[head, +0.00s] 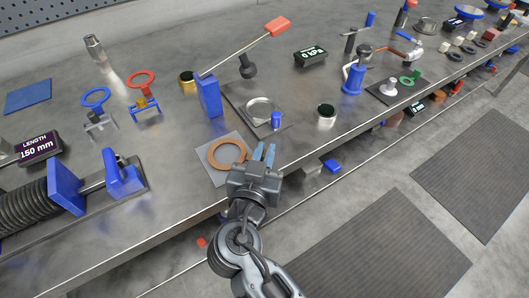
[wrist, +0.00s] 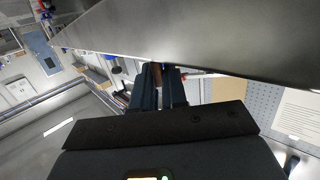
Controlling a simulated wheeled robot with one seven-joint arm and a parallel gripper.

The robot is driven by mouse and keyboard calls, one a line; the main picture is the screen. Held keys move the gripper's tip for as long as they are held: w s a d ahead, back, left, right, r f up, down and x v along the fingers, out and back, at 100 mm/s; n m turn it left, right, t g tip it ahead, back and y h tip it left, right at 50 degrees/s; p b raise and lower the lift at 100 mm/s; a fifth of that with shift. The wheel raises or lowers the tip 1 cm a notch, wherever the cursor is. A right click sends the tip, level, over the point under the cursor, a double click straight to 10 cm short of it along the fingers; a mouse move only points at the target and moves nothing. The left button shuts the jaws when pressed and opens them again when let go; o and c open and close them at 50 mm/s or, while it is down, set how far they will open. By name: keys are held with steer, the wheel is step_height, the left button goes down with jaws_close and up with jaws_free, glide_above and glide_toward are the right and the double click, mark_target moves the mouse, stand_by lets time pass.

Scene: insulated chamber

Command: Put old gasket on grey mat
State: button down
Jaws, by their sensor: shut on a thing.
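The old gasket, a flat brown ring (head: 226,154), appears over the grey mat (head: 218,179) near the bench's front edge; I cannot tell whether it touches the mat. My gripper (head: 264,153) is at the ring's right side, by the mat's right edge. In the wrist view a brown strip of the gasket (wrist: 155,75) shows between the dark fingers of my gripper (wrist: 158,84), which are shut on it. The rest of the ring is hidden in that view.
Behind the mat stand a blue block with a red-handled lever (head: 209,96) and a plate with a metal ring seat (head: 260,109). A small blue cylinder (head: 277,120) and a dark-topped pot (head: 325,114) are to the right. A blue spring fixture (head: 66,187) is at left.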

steer(key=shift+f, duration=0.25)
steer(key=c, duration=1.1)
jaws_free()
steer(key=b+v, duration=0.2)
steer(key=v, duration=0.5)
steer(key=shift+s, duration=0.4)
